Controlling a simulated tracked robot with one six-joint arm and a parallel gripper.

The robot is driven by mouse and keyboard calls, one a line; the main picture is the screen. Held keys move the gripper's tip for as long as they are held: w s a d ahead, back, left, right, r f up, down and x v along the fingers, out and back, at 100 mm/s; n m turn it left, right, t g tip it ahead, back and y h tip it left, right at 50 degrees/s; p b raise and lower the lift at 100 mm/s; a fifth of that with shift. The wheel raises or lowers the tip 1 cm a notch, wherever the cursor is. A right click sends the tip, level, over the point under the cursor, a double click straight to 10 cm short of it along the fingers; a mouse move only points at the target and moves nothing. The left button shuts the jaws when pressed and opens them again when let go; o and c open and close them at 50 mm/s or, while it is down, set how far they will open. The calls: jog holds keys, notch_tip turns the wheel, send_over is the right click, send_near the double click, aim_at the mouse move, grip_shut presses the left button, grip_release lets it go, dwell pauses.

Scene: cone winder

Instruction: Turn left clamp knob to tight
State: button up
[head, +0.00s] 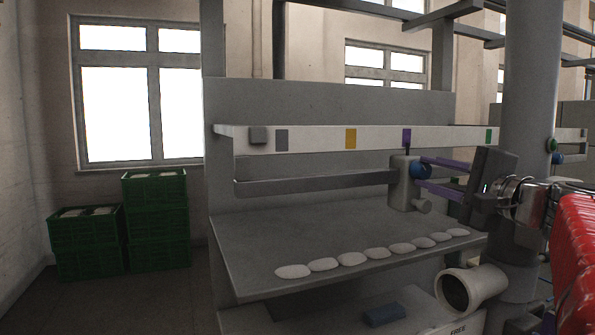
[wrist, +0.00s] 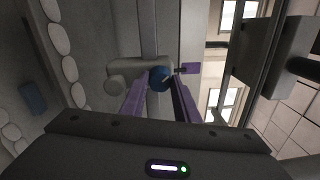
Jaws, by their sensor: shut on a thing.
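The left clamp knob is a round blue knob (head: 416,171) on the front of a grey clamp block (head: 401,190). The block sits on a grey rail, below a purple marker (head: 407,137) on the white scale strip. My gripper (head: 421,173) reaches in from the right, its two purple fingers shut on the knob, one above and one below. In the wrist view the blue knob (wrist: 160,77) sits between the tips of the purple fingers (wrist: 160,84). The fingers hide part of the knob, and I cannot tell how far it is turned.
A sloped grey shelf (head: 300,240) with a row of white discs (head: 351,259) lies below the rail. A grey cylinder (head: 422,206) sticks out under the block. Green crates (head: 155,220) stand at far left.

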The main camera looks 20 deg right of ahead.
jog(key=shift+f, duration=0.2)
jog(key=o, duration=1)
jog(key=shift+r, duration=0.1)
jog(key=shift+o, duration=0.2)
jog(key=shift+s, duration=0.1)
jog(key=s, duration=1.3)
jog(key=shift+s+d+f, duration=0.15)
jog(key=shift+s+f, duration=0.2)
